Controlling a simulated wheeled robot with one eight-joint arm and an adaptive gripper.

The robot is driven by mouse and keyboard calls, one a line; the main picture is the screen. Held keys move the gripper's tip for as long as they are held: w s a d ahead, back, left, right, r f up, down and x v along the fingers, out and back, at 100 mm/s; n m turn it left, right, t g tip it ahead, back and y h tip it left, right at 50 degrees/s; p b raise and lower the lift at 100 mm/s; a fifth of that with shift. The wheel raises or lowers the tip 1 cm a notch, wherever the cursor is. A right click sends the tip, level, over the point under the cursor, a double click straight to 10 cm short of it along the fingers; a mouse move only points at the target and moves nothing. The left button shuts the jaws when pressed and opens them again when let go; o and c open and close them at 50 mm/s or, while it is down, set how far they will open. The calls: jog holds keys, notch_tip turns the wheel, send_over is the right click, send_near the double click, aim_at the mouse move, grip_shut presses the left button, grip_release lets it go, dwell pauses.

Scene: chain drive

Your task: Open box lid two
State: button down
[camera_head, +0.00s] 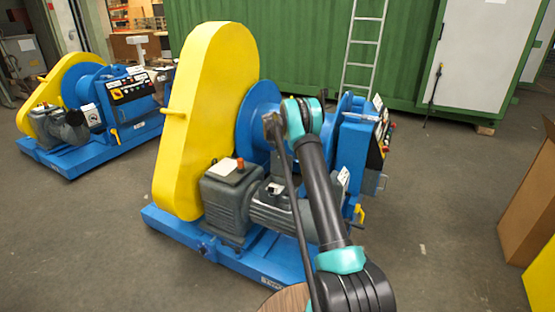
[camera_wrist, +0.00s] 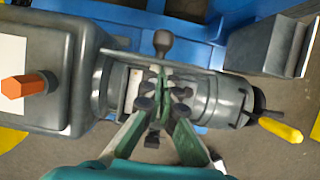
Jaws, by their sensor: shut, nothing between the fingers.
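A grey gearbox (camera_head: 228,190) and a grey motor (camera_head: 272,207) sit on the blue base of the machine. In the wrist view the gearbox (camera_wrist: 35,75) is at left and the ribbed motor (camera_wrist: 207,98) is in the middle. A small box with a thin grey plate-like edge (camera_wrist: 125,57) lies between them, partly hidden by my fingers. I cannot tell which part is lid two. My gripper (camera_wrist: 161,85) is shut and empty, over the motor and this small box. I cannot tell if it touches them. In the head view my arm hides part of the motor.
A tall yellow guard (camera_head: 205,110) stands left of the blue drum (camera_head: 257,112), and a blue control box (camera_head: 352,150) stands at right. An orange knob (camera_wrist: 24,86) and a yellow handle (camera_wrist: 281,130) stick out nearby. Open floor lies to the right.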

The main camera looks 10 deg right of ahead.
jog(key=shift+w+d, duration=0.35)
jog(key=shift+w, duration=0.2)
